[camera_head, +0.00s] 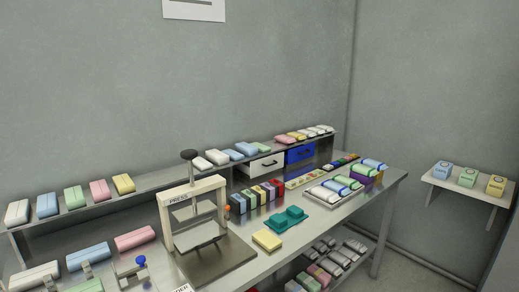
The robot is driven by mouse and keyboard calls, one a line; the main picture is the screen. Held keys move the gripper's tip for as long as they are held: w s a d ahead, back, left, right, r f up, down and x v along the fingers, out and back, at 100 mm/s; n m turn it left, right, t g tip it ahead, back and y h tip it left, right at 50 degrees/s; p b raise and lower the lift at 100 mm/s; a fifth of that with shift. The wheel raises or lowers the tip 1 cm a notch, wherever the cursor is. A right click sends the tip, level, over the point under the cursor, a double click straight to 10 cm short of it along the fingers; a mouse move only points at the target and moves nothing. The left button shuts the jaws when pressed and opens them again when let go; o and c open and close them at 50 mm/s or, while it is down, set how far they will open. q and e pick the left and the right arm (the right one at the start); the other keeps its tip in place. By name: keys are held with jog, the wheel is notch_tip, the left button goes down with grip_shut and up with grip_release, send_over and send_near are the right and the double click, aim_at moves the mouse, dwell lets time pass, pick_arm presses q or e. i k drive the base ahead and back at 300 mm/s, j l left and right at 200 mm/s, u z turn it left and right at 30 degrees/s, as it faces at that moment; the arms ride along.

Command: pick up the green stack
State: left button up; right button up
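A pale green stack (76,197) sits on the raised back shelf at the left, between a blue stack (47,205) and a pink stack (100,190). Another pale green item (88,286) shows at the bottom left of the table, partly cut off by the picture's lower edge. Neither of my grippers is in view.
A press (192,205) with a dark knob stands mid-table. A blue-knobbed fixture (140,262) is left of it. A teal holder (287,218) and yellow block (267,240) lie right of it. A wall shelf (470,194) holds three boxes.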

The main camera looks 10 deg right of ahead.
aim_at(263, 148)
jog(key=u, duration=0.35)
jog(key=l+u, duration=0.15)
jog(key=u, duration=0.6)
jog(key=k+l+u, duration=0.1)
jog(key=l+u, duration=0.15)
jog(key=l, duration=0.2)
jog(key=k+l+u, duration=0.25)
jog(key=l, duration=0.15)
jog(key=l+u, duration=0.25)
jog(key=l, duration=0.2)
jog(key=k+l+u, duration=0.55)
jog(key=i+l, duration=0.05)
jog(key=l, duration=0.05)
